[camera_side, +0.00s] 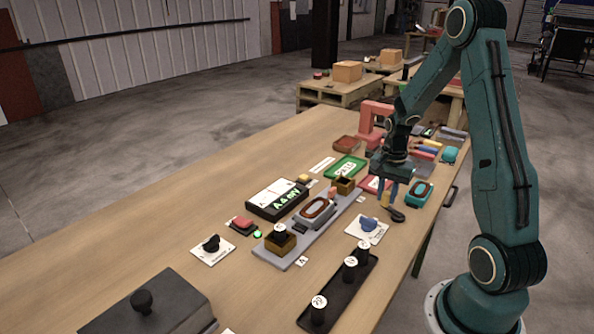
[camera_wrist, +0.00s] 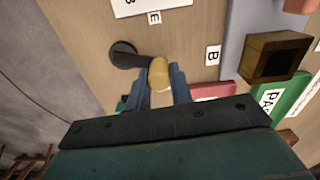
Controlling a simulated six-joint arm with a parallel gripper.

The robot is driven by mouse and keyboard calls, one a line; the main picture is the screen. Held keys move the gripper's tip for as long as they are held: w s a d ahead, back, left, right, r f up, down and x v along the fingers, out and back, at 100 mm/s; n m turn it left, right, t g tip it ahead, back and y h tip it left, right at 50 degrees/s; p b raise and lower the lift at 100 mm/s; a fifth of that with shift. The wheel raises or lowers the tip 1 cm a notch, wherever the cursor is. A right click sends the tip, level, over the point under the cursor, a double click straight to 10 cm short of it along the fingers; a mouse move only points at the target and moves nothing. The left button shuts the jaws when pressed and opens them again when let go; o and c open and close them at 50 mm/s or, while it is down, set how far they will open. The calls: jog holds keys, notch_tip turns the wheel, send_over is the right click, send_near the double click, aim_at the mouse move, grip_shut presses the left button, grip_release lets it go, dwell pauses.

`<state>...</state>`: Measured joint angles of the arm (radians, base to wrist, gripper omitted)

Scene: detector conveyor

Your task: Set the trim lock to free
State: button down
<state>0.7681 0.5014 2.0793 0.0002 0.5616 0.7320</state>
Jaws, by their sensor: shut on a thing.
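A black lever (camera_side: 397,214) with a tan-yellow knob (camera_side: 385,200) sits near the table's right edge. In the wrist view its round dark pivot (camera_wrist: 123,53) is left of the knob (camera_wrist: 159,74). My gripper (camera_side: 389,192) points down there; its blue fingers (camera_wrist: 161,88) are shut on the knob, one on each side. A blue dial (camera_side: 367,224) on a white plate stands in front of the gripper, and a black dial (camera_side: 211,243) on another white plate is at the left. Their lettering is too small to read, so I cannot tell which control is the trim lock.
A grey rail (camera_side: 271,258) with brown boxes and a red-brown oval part runs beside a lit display (camera_side: 285,206). A dark tray (camera_side: 335,296) holds black numbered weights. A green tray (camera_side: 345,168) and teal tray (camera_side: 418,195) are near my gripper.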

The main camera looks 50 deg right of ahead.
jog(key=a+n, duration=0.1)
jog(key=n, duration=0.1)
jog(key=a+n, duration=0.1)
jog(key=n, duration=0.2)
jog(key=shift+w+a, duration=0.15)
jog(key=shift+a, duration=0.05)
jog(key=shift+s+a+n, duration=0.15)
jog(key=shift+a+n, duration=0.3)
jog(key=shift+n, duration=0.75)
jog(key=shift+s+a+n, duration=0.1)
jog(key=shift+a+n, duration=0.35)
jog(key=shift+n, duration=0.75)
jog(key=c, duration=1.2)
grip_release()
jog(key=shift+c, duration=0.2)
jog(key=shift+r, duration=0.2)
notch_tip(320, 180, up, 14)
jog(key=shift+f, duration=0.25)
jog(key=shift+a, duration=0.1)
